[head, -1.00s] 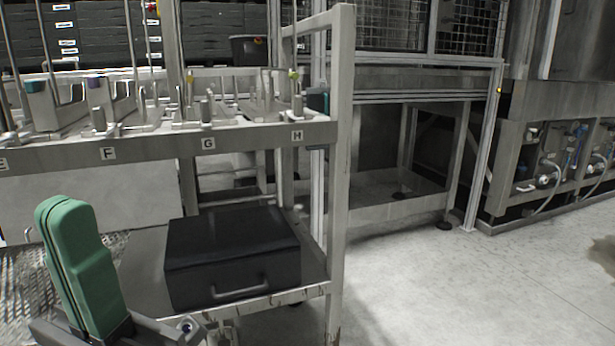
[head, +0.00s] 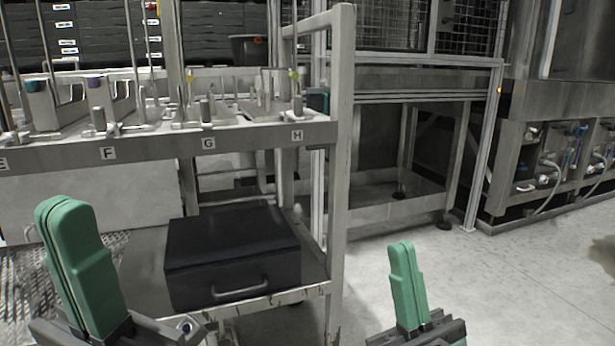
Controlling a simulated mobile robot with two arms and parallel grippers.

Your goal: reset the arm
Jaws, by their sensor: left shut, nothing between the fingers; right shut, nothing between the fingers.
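My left gripper (head: 72,222) has green fingers and points up at the lower left, in front of the rack's lower shelf. Its fingers lie together with nothing between them. My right gripper (head: 405,252) also has green fingers pressed together and empty. It points up at the bottom, right of the rack's post, over the floor. Both grippers appear apart from the rack.
A metal rack (head: 230,139) with slots labelled F, G and H stands ahead. A black case (head: 230,250) with a handle lies on its lower shelf. Behind is a caged metal frame (head: 482,150). Pipework (head: 555,165) is at the right. Floor (head: 520,265) at right is clear.

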